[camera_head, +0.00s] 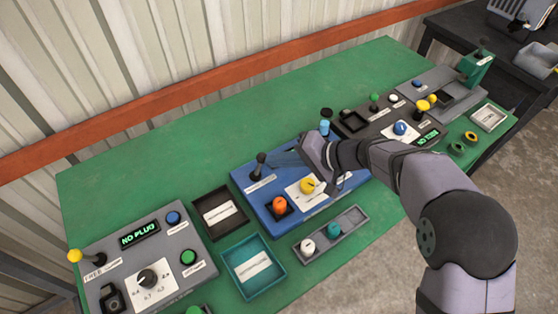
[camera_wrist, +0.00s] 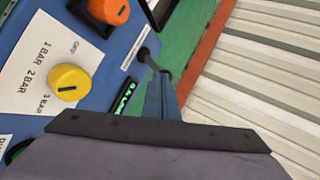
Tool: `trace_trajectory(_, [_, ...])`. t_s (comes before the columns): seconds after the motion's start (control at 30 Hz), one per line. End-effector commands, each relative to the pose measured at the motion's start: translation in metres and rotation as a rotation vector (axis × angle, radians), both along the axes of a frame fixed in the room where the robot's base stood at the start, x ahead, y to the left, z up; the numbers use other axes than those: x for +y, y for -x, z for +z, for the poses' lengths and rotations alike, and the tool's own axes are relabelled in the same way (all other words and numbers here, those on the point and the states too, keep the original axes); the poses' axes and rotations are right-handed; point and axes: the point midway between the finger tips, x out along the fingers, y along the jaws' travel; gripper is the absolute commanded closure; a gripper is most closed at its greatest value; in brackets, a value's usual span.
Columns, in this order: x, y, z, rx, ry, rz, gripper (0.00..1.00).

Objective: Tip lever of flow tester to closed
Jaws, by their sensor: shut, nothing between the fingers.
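The blue panel (camera_head: 240,178), which I take to be the flow tester, lies on the green bench. Its black lever (camera_head: 260,163) stands near the left back corner, beside a white label. In the wrist view the lever (camera_wrist: 149,60) leans toward my fingertips. My gripper (camera_head: 274,157) reaches in from the right, and its fingers (camera_wrist: 160,80) are shut with nothing between them. The tips are at or very close to the lever's end; I cannot tell whether they touch. The label's lettering is too small to read.
The panel also carries an orange knob (camera_head: 280,204) and a yellow dial (camera_head: 307,185). A lit green display (camera_wrist: 125,97) is partly hidden by my gripper. A grey panel (camera_head: 190,238) stands left, a black tray (camera_head: 240,230) between them. The wall is behind the bench.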

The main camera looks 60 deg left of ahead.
Motion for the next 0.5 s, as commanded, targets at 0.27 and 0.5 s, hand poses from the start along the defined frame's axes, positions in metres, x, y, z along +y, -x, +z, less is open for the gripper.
trace_trajectory(0.27, [0.0,0.005,0.001,-0.049,-0.001,0.003,1.0])
trace_trajectory(0.5, [0.0,0.015,0.003,-0.142,-0.003,0.005,1.0])
